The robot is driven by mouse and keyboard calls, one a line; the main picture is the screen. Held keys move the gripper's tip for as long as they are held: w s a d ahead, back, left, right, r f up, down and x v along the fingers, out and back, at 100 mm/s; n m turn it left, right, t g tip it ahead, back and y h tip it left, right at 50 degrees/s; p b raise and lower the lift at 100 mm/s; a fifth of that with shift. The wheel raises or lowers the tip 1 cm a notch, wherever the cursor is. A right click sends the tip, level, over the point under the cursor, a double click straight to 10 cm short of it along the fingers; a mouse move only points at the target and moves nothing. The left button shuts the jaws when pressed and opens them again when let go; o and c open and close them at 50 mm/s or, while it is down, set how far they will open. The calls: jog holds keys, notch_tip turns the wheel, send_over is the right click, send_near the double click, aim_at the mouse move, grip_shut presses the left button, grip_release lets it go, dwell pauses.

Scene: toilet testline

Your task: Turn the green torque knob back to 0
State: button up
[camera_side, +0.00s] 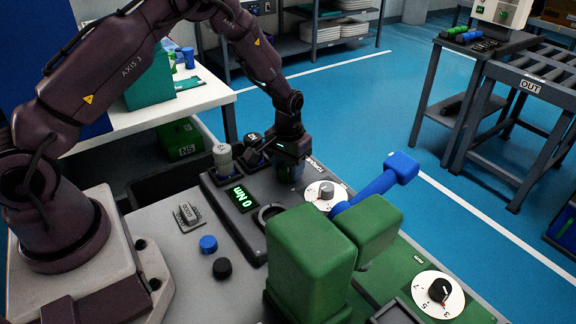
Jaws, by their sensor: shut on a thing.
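My gripper (290,158) points down over the dark panel (222,196) behind the green toilet. It is shut on the green torque knob (289,173), of which only a small dark green part shows below the jaws. The knob's pointer and scale are hidden by the gripper.
A grey knob on a white dial (315,193) stands just right of my gripper. The bulky green toilet (311,252) and a blue tool-like piece (377,187) stand in front. A black knob (440,290) sits at lower right. Blue (208,243) and black (222,267) buttons are at lower left.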

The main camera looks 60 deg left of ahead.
aim_at(288, 166)
jog(key=n, duration=0.5)
dwell(0.8)
jog(key=o, duration=0.9)
notch_tip(288, 166, up, 13)
jog(key=shift+r, duration=0.1)
jog(key=s+d+r+m+t, duration=0.2)
jog(key=s+r, duration=0.3)
jog(key=s, duration=0.3)
jog(key=s+d+r+m+t, duration=0.1)
jog(key=s+d+r+m, duration=0.1)
jog(key=s+r+m, duration=0.2)
jog(key=s+d+r+m+t, duration=0.2)
jog(key=s+r, duration=0.6)
jog(key=s, duration=0.4)
jog(key=shift+s+d+r+m+t, duration=0.2)
jog(key=shift+d+r+m+t, duration=0.1)
jog(key=shift+m, duration=0.1)
